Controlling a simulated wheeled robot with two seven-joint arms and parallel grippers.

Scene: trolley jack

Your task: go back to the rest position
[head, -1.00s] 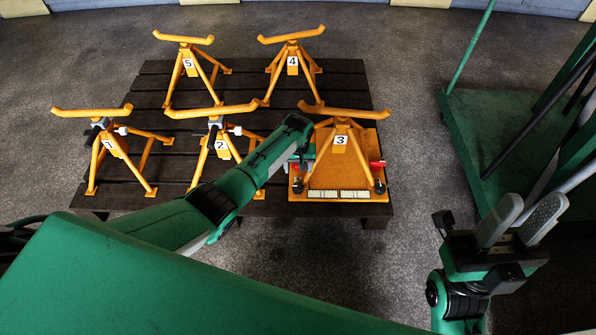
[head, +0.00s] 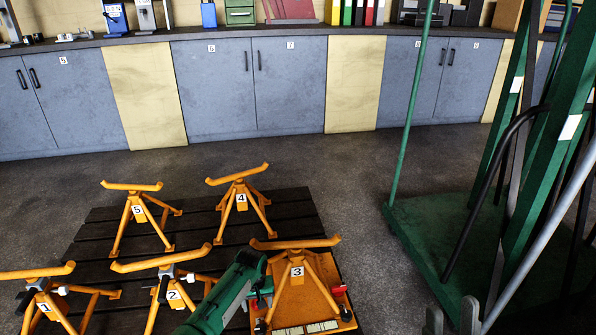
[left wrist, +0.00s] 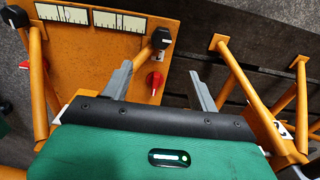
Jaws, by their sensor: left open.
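My left gripper (head: 262,291) is just left of the orange stand numbered 3 (head: 297,272) in the head view; its fingers are mostly hidden there. In the left wrist view its two grey fingers (left wrist: 163,84) are apart with nothing between them. Beyond them lies the orange base plate (left wrist: 105,57) with a red knob (left wrist: 154,80) and black knobs. I cannot tell whether the fingers touch anything. My right gripper (head: 452,319) shows only its two fingertips at the bottom edge of the head view. They are apart and empty.
More orange stands, such as stand 2 (head: 173,296) and stand 4 (head: 241,198), stand on a dark slatted pallet (head: 290,203). A green trolley (head: 418,228) with upright bars is at right. Grey cabinets (head: 290,88) line the back. Floor between is clear.

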